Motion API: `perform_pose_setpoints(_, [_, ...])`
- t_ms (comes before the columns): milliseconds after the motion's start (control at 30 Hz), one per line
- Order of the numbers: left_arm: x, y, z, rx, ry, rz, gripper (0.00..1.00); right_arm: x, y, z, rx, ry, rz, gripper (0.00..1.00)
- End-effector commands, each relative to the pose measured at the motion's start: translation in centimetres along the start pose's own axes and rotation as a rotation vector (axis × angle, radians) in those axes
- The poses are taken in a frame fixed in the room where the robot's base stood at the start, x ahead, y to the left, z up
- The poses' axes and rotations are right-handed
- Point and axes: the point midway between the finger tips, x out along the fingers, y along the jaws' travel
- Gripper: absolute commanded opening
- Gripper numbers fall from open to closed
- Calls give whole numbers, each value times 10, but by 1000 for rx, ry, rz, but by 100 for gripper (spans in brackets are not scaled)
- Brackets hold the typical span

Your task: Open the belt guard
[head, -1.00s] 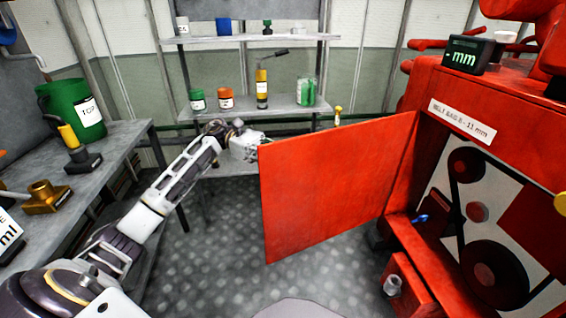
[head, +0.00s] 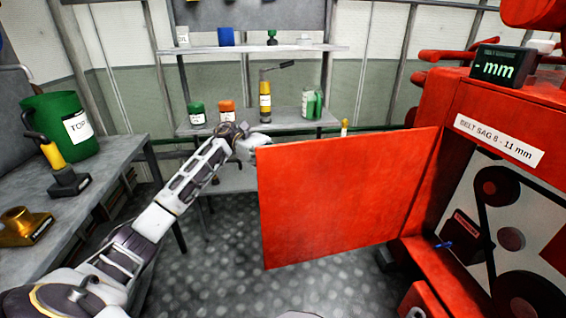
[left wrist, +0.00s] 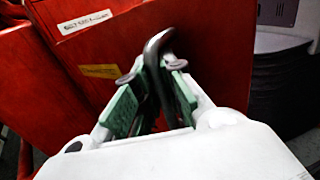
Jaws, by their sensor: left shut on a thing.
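The belt guard (head: 345,195) is a flat red panel. It stands swung out from the red machine (head: 455,110), hinged at its right edge, with the belt and pulleys (head: 512,238) exposed. My left gripper (head: 252,146) is at the guard's far upper left edge, its fingers partly hidden in the head view. In the left wrist view, the green-padded fingers (left wrist: 152,82) are shut on a dark curved handle (left wrist: 156,48) in front of a red surface. My right gripper is not in view.
A bench (head: 110,185) with a green jug (head: 62,125) and a yellow-handled tool (head: 58,160) stands at the left. Shelves (head: 285,128) with bottles stand behind the guard. A gauge reading "- mm" (head: 500,67) sits on the machine. Patterned floor (head: 215,270) is clear below.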

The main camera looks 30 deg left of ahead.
Motion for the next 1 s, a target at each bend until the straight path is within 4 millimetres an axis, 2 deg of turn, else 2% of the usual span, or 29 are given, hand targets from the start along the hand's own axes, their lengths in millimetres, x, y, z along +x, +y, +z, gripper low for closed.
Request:
perform_pose_setpoints(233, [-1,-1,-1,-3,2,-2,0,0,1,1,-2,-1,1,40])
perform_pose_setpoints(267, [-1,-1,-1,-3,2,-2,14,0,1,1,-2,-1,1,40])
perform_pose_setpoints(400, [-1,-1,-1,-2,2,-1,32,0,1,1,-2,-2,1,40])
perform_pose_setpoints(433, [-1,-1,-1,-2,1,-1,33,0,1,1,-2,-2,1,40])
perform_pose_setpoints(767, [-1,0,0,0,1,0,33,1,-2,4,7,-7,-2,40])
perform_pose_setpoints(1000, [-11,0,0,0,1,1,33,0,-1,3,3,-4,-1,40])
